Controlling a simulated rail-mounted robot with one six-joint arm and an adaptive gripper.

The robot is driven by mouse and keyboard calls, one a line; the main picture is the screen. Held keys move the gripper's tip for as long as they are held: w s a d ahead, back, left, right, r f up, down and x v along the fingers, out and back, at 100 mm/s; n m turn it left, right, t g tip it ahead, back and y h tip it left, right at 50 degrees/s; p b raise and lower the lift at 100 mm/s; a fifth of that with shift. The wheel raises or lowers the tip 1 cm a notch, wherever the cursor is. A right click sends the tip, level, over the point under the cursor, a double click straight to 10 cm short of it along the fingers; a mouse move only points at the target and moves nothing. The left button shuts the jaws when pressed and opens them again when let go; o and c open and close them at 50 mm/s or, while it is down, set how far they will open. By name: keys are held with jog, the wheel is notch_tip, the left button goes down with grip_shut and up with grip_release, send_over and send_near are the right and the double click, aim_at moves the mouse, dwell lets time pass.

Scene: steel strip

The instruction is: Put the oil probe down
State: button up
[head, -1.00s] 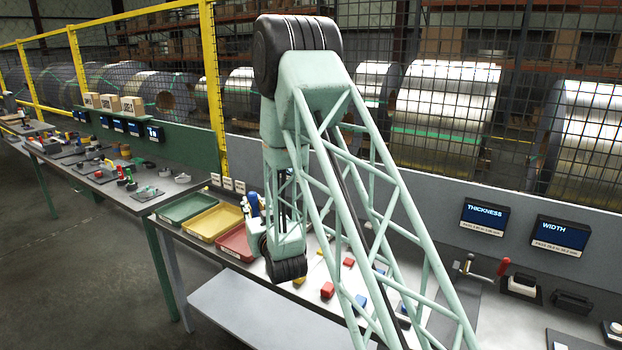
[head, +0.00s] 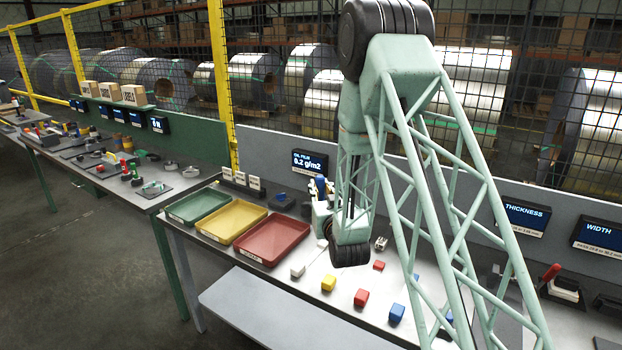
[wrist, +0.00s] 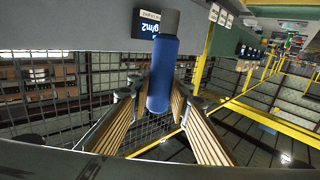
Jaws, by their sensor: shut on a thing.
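The oil probe (wrist: 162,75) is a blue cylinder with a grey end. My gripper (wrist: 158,102) is shut on it, with a ribbed tan finger on each side, in the wrist view. In the head view a small blue and white part of the probe (head: 319,186) shows beside my wrist, right of the red tray and in front of the oil film display (head: 310,163). My arm hides most of the gripper there. A blue ring-like holder (head: 282,201) sits on the bench to the left of the probe.
Green (head: 199,208), yellow (head: 236,222) and red (head: 272,240) trays stand on the bench's left end. Several coloured blocks, including a yellow one (head: 328,283) and a red one (head: 361,297), lie in front. A grey panel (head: 258,148) and mesh fence rise behind.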

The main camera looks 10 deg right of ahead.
dwell(0.3)
jog(key=w+f+n+y+b, duration=0.1)
jog(key=w+f+b, duration=0.2)
jog(key=w, duration=0.6)
jog(key=w+f+n+y+b, duration=0.1)
jog(key=w+f+y+b, duration=0.1)
jog(key=w, duration=0.7)
jog(key=w+f+n+y+b, duration=0.1)
jog(key=w+f+b, duration=0.3)
jog(key=w, duration=0.6)
jog(key=shift+f+g+y+b, duration=0.3)
jog(key=shift+f+y+b, duration=0.05)
jog(key=shift+f+y, duration=0.2)
jog(key=shift+f+b, duration=0.1)
jog(key=shift+b, duration=0.4)
notch_tip(320, 180, down, 8)
jog(key=b, duration=0.5)
jog(key=shift+f+b, duration=0.2)
jog(key=shift+b, duration=0.2)
jog(key=o, duration=1)
